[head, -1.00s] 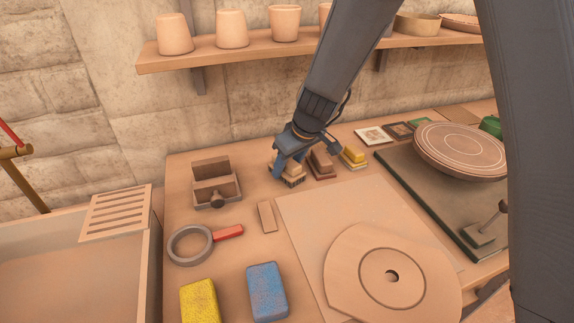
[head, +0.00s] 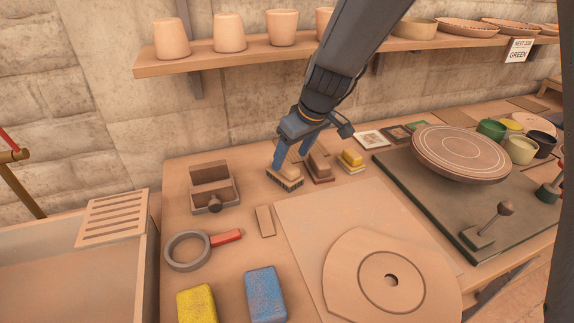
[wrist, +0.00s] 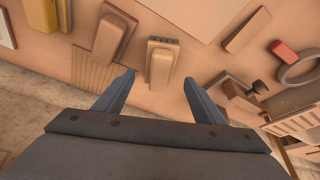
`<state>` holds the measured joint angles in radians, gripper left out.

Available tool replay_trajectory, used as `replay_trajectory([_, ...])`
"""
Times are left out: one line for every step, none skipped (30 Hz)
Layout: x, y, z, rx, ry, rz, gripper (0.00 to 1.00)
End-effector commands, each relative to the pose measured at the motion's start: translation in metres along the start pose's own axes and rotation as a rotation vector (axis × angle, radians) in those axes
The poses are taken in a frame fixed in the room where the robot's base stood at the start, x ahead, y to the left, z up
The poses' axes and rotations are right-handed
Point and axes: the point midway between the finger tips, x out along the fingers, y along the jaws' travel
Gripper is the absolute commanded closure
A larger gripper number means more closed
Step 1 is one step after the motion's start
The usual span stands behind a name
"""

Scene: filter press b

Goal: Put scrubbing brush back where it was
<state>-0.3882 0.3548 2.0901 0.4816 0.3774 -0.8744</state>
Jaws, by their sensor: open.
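The scrubbing brush (head: 285,181) is a wooden block with bristles, standing bristles down on the workbench near the wall. It also shows in the wrist view (wrist: 160,62), just beyond and between the fingertips. My gripper (head: 291,163) is open above the brush, with its fingers either side of it; the wrist view shows the open fingers (wrist: 160,80) apart from the block. A second brush-like block with a reddish-brown base (head: 320,167) stands close on the right, and a yellow-topped one (head: 352,160) stands right of that.
A wooden holder (head: 213,190) stands left of the brush. A magnifier-like ring with a red handle (head: 188,250), a blue sponge (head: 266,294) and a yellow sponge (head: 196,303) lie nearer. A wall shelf with pots (head: 290,50) hangs above; a round wheel (head: 460,152) is right.

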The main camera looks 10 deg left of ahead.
Motion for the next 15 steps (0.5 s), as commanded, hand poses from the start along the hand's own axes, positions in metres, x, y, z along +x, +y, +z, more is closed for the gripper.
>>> replay_trajectory([-0.009,0.001,0.0,-0.001,0.002,0.001,0.36])
replay_trajectory([-0.015,0.001,-0.001,-0.001,0.003,0.002,0.36])
replay_trajectory([-0.021,0.001,0.0,0.0,0.003,0.001,0.36])
replay_trajectory([-0.025,0.001,0.0,-0.001,0.002,0.001,0.36])
replay_trajectory([-0.029,0.001,0.0,-0.001,0.002,0.002,0.36])
replay_trajectory([-0.034,0.001,0.0,0.0,0.002,0.002,0.36])
replay_trajectory([-0.038,0.001,0.0,0.0,0.002,0.001,0.36])
replay_trajectory([-0.041,0.001,0.0,0.0,0.001,0.001,0.36])
replay_trajectory([-0.044,0.001,0.0,0.0,0.001,0.001,0.36])
replay_trajectory([-0.046,0.001,0.0,0.0,0.001,0.001,0.36])
replay_trajectory([-0.048,0.001,0.0,0.0,0.001,0.001,0.36])
replay_trajectory([-0.05,0.0,0.0,0.0,0.001,0.0,0.36])
replay_trajectory([-0.05,0.0,0.0,0.0,0.0,0.0,0.36])
replay_trajectory([-0.051,0.0,0.0,0.0,0.0,0.0,0.36])
replay_trajectory([-0.052,0.0,0.0,0.001,-0.001,0.0,0.36])
